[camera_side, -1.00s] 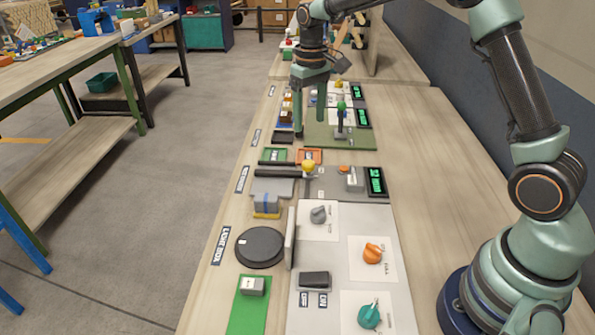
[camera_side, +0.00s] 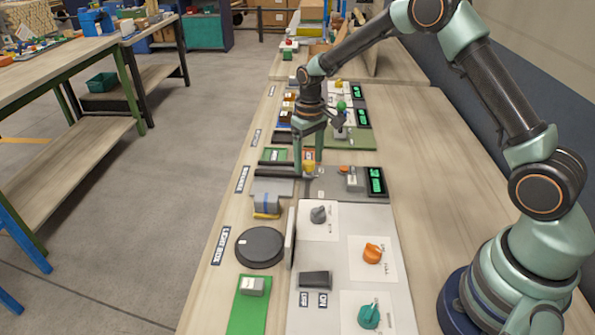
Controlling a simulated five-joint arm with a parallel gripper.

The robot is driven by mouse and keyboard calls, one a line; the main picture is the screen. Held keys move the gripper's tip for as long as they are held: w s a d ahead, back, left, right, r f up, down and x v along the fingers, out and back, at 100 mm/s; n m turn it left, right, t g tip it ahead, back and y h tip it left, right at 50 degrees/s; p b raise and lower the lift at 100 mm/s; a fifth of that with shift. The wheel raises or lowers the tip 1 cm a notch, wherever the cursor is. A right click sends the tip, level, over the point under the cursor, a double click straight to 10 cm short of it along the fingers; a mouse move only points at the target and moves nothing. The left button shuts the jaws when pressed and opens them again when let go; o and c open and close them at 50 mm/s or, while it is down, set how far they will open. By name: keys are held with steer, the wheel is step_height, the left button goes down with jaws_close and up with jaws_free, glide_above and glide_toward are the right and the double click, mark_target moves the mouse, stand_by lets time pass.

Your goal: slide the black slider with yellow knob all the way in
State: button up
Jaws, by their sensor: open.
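The black slider (camera_side: 275,171) is a dark bar lying across the grey panel in the middle of the bench. Its yellow knob (camera_side: 309,168) is at the bar's right end, partly hidden by my gripper. My gripper (camera_side: 309,170) points down over the knob, with one finger to its left and one to its right. The fingers are open and stand apart. I cannot tell whether either finger touches the knob.
A grey block with an orange top (camera_side: 354,178) and a green display (camera_side: 376,181) stand right of the knob. A green-topped lever (camera_side: 341,106) is behind. A grey knob (camera_side: 318,214), an orange knob (camera_side: 372,253) and a black disc (camera_side: 260,247) are nearer. The right bench top is clear.

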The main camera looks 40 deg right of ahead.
jaws_close()
stand_by(1.4)
